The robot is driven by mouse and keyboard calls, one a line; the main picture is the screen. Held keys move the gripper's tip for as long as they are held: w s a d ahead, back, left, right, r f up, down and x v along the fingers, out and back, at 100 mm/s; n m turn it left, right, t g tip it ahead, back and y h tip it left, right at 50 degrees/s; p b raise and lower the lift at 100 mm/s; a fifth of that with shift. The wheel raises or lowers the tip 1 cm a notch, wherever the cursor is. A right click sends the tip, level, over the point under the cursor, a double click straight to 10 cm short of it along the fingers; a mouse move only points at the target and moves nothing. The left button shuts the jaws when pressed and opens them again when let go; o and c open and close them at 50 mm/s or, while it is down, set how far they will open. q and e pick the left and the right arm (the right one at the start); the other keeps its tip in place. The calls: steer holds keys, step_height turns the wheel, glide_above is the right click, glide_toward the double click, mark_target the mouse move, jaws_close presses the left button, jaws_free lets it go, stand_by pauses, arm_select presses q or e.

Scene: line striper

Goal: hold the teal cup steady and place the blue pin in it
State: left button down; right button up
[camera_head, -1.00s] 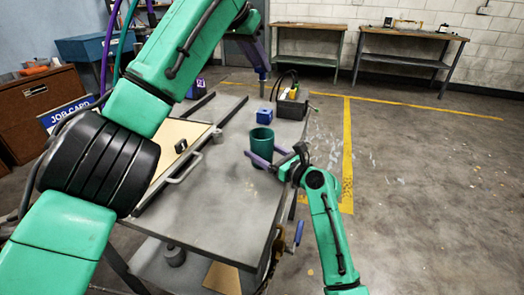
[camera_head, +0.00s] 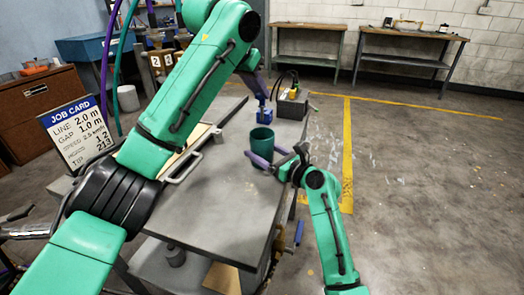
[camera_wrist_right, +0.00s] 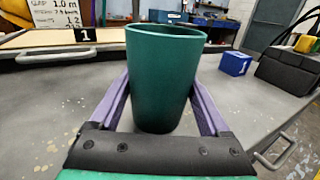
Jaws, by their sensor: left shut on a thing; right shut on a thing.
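The teal cup (camera_head: 262,142) stands upright on the grey table. In the right wrist view the cup (camera_wrist_right: 164,80) fills the space between the two purple fingers. My right gripper (camera_head: 268,160) is shut on the cup, low on its sides. My left gripper (camera_head: 264,98) is beyond the cup in the head view, its fingers pointing down. It is shut on the blue pin, which is barely discernible at the fingertips against a blue block behind. The left fingertips are apart from the cup and outside the right wrist view.
The blue block (camera_wrist_right: 235,63) sits on the table right of the cup in the wrist view. A dark caddy (camera_head: 293,104) with tools stands at the table's far end. A board with a handle (camera_head: 185,167) lies on the left. A job card (camera_head: 75,130) stands farther left.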

arm_select(q)
step_height(320, 180, down, 7)
steer(key=shift+r, duration=0.2)
stand_by(0.6)
steer(key=c, duration=0.7)
jaws_free()
steer(key=shift+c, duration=0.2)
steer(key=v, duration=1.2)
